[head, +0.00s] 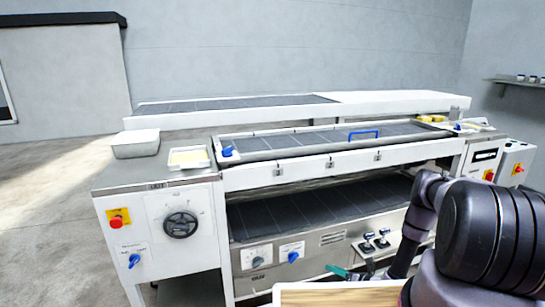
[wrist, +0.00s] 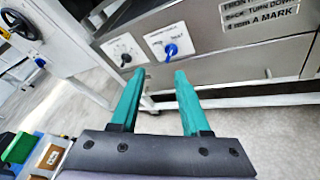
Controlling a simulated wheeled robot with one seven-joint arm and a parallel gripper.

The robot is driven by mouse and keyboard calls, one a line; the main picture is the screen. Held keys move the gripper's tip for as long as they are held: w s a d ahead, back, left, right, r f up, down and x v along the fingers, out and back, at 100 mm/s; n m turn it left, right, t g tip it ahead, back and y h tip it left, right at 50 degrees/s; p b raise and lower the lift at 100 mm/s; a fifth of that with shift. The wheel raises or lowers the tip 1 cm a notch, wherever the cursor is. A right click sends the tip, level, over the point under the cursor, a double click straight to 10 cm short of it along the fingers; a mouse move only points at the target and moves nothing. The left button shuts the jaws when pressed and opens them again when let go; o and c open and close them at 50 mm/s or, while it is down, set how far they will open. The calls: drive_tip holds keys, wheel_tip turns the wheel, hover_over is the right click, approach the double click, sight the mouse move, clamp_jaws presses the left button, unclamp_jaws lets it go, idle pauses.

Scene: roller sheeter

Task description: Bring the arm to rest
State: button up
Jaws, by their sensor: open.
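My gripper shows in the wrist view (wrist: 160,75), with two teal fingers apart and nothing between them. It points toward the lower front panel of the roller sheeter (head: 300,170), near a blue knob (wrist: 171,49) and a dark knob (wrist: 126,58). In the head view a teal finger (head: 338,271) of my gripper shows low at the centre, in front of the lower panel. My dark arm (head: 480,230) fills the lower right and hides part of the machine's right side. Whether the fingers touch the panel cannot be told.
A white tub (head: 135,143) and a tray with pale contents (head: 188,158) stand on the machine's left top. A wooden surface (head: 335,296) lies below the gripper. Floor at the left (head: 50,200) is clear.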

drive_tip(key=w+a+r+n+g+y, duration=0.1)
drive_tip(key=w+r+n+g, duration=0.3)
drive_tip(key=r, duration=0.8)
drive_tip(key=a+r+n+g+y, duration=0.15)
drive_tip(key=r+n, duration=0.35)
drive_tip(key=r, duration=0.6)
drive_tip(key=w+a+r+n+g+y, duration=0.1)
drive_tip(key=w+a+r+n+g, duration=0.3)
drive_tip(key=r, duration=0.8)
drive_tip(key=s+r+n+h, duration=0.2)
drive_tip(key=s+r+n, duration=0.3)
drive_tip(key=r, duration=0.4)
drive_tip(key=s+d+r+n+h, duration=0.1)
drive_tip(key=s+r+n+h, duration=0.15)
drive_tip(key=s+r, duration=0.55)
drive_tip(key=s+r+n+h, duration=0.2)
drive_tip(key=s+r+n, duration=0.25)
drive_tip(key=r, duration=0.55)
drive_tip(key=s+d+r+n+t+h, duration=0.2)
drive_tip(key=s+r, duration=0.3)
drive_tip(key=s, duration=0.3)
drive_tip(key=s+d+r+n+t+h, duration=0.3)
drive_tip(key=s+r, duration=0.2)
drive_tip(key=s, duration=0.3)
drive_tip(key=shift+s, duration=0.25)
